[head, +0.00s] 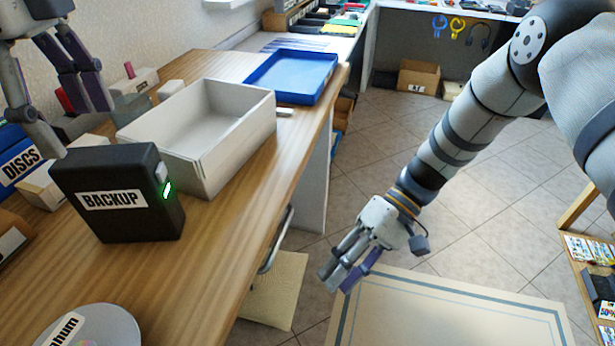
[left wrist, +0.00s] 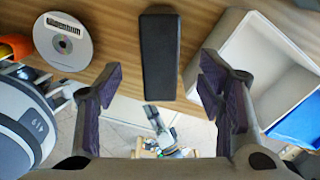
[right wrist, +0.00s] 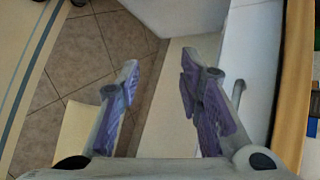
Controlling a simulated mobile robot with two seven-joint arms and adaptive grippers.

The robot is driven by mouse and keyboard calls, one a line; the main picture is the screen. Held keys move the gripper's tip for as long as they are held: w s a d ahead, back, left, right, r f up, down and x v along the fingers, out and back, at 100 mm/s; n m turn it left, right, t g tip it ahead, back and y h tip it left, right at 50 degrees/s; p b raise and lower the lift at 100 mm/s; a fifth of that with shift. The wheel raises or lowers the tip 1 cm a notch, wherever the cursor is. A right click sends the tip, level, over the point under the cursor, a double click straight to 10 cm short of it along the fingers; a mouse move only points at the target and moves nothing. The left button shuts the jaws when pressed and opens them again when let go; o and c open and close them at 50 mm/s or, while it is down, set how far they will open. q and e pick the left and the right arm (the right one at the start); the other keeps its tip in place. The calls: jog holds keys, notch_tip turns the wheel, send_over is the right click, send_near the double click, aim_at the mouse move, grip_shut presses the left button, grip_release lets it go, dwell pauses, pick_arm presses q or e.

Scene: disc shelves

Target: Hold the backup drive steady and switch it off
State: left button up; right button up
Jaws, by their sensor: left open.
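The backup drive (head: 118,192) is a black upright box with a white BACKUP label, standing on the wooden desk. A green-lit switch (head: 167,190) is on its right edge. In the left wrist view the drive (left wrist: 160,52) shows as a narrow black top. My left gripper (head: 75,125) is open behind the drive; its fingers (left wrist: 160,72) are spread to either side of the drive in the picture, with no visible contact. My right gripper (head: 336,284) hangs off the desk's right side, low over the floor area. In the right wrist view it is open and empty (right wrist: 160,62).
A white open box (head: 235,130) stands behind the drive, with a blue tray (head: 290,75) beyond. A labelled disc (head: 90,330) lies at the front left. A DISCS box (head: 20,165) is at the left. A cream, blue-bordered surface (head: 450,315) lies below my right gripper.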

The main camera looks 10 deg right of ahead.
aim_at(115, 194)
pick_arm(q)
jog(key=shift+f, duration=0.4)
notch_tip(115, 194, down, 11)
jog(key=shift+f, duration=0.2)
grip_shut()
pick_arm(e)
jog(key=w+a+r+n+y, duration=0.1)
jog(key=w+a+r+y, duration=0.1)
jog(key=r, duration=0.5)
jog(key=w+a+r+n+y, duration=0.1)
jog(key=w+a+r, duration=0.3)
jog(key=r, duration=0.4)
jog(key=w+a+r+n+t+y, duration=0.1)
jog(key=w+a+r+y, duration=0.2)
jog(key=r, duration=0.4)
jog(key=shift+a+r+y, duration=0.35)
jog(key=shift+a+y, duration=0.25)
jog(key=shift+a, duration=0.25)
grip_shut()
